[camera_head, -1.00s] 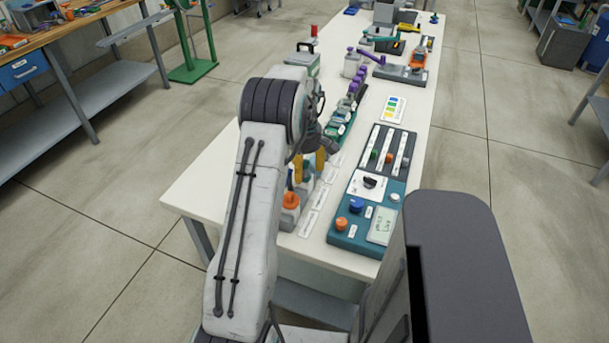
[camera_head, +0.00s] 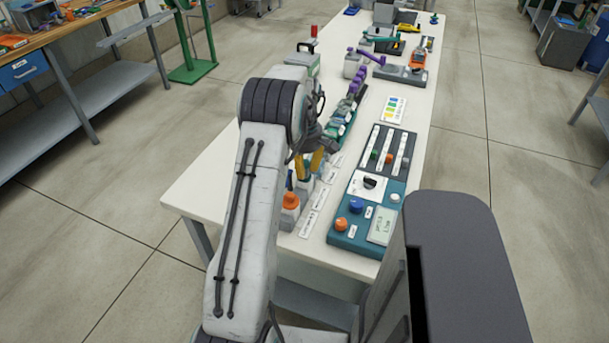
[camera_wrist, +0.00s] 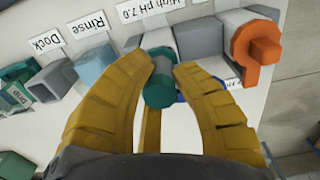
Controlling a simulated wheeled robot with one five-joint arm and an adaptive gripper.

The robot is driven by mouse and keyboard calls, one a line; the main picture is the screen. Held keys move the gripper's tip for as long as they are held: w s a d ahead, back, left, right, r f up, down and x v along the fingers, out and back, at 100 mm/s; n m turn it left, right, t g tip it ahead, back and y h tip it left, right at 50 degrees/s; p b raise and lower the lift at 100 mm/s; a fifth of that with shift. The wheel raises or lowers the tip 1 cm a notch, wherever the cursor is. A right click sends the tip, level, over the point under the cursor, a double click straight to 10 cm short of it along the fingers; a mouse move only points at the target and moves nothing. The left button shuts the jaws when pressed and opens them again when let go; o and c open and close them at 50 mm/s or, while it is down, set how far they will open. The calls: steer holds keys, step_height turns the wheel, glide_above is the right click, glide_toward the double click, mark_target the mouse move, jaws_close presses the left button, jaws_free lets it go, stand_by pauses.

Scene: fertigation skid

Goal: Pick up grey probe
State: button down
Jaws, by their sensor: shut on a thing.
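My gripper (camera_wrist: 160,84) has its yellow fingers shut on a small piece with a dark teal, faceted end (camera_wrist: 159,93) in the wrist view. The fingertips touch it from both sides. Its lower body is mostly hidden, and I cannot tell from this view whether it is the grey probe. It sits beside the row of cups, in front of the "High pH 7.0" label (camera_wrist: 144,13). In the head view, my gripper (camera_head: 312,172) is low over the table's near left part, and the held piece is hidden there.
An orange-topped piece (camera_wrist: 258,55) stands close on the right in the wrist view. A grey cup (camera_wrist: 199,40) and pale blue rinse cup (camera_wrist: 96,68) stand near the fingers. A teal control panel (camera_head: 342,229) lies right of my gripper. The white table's (camera_head: 215,185) left corner is clear.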

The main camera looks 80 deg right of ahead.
steer(key=shift+a, duration=0.1)
step_height(320, 180, up, 11)
steer(key=shift+f+p, duration=0.15)
steer(key=shift+p, duration=0.5)
steer(key=shift+r+p, duration=0.6)
steer(key=shift+r, duration=0.1)
steer(key=shift+w, duration=0.1)
